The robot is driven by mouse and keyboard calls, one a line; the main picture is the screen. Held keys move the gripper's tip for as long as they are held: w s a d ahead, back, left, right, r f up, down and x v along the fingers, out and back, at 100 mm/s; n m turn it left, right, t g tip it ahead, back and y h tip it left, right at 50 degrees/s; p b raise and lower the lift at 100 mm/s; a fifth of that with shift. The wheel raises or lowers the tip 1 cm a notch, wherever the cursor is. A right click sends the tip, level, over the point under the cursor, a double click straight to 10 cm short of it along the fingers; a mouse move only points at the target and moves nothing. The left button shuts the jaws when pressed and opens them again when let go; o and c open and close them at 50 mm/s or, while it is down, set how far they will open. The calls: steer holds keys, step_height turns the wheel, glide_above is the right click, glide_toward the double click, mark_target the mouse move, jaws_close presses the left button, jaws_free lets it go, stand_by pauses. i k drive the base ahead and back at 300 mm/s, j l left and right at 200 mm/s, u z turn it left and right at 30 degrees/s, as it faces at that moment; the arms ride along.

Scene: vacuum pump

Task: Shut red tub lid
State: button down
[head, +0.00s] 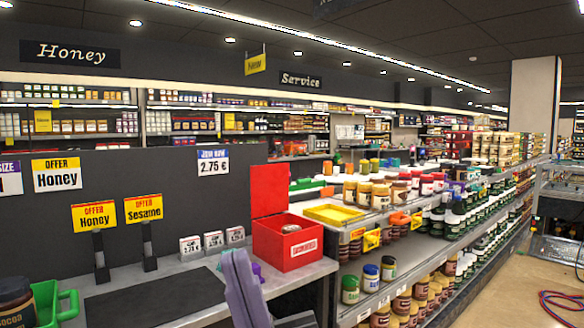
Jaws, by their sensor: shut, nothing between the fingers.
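The red tub (303,248) is a square box with a white label on its front, on the end of the grey counter. Its red lid (270,191) stands up, nearly vertical, at the tub's back left edge, so the tub is open. A pale round item (291,228) shows inside at the tub's mouth. My gripper (236,254), grey-purple, rises from the bottom edge in front of the counter, left of and nearer than the tub. It looks shut and empty, apart from the tub and lid in the picture.
A yellow tray (334,214) and several jars stand right of the tub on the shelf unit. Small price cards (213,240) and sign stands (149,246) stand to the left. A green crate (52,304) is at far left. A dark mat (150,300) lies bare on the counter.

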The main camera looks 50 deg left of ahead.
mark_target(269, 184)
steer(key=i+l+u, duration=0.25)
steer(key=i, duration=1)
steer(key=i+u, duration=0.45)
steer(key=i, duration=0.8)
steer(key=i+z, duration=0.25)
steer(key=z, duration=0.2)
steer(key=i+j+z, duration=0.1)
steer(key=z, duration=0.35)
steer(key=i+z, duration=0.1)
steer(key=z, duration=6.85)
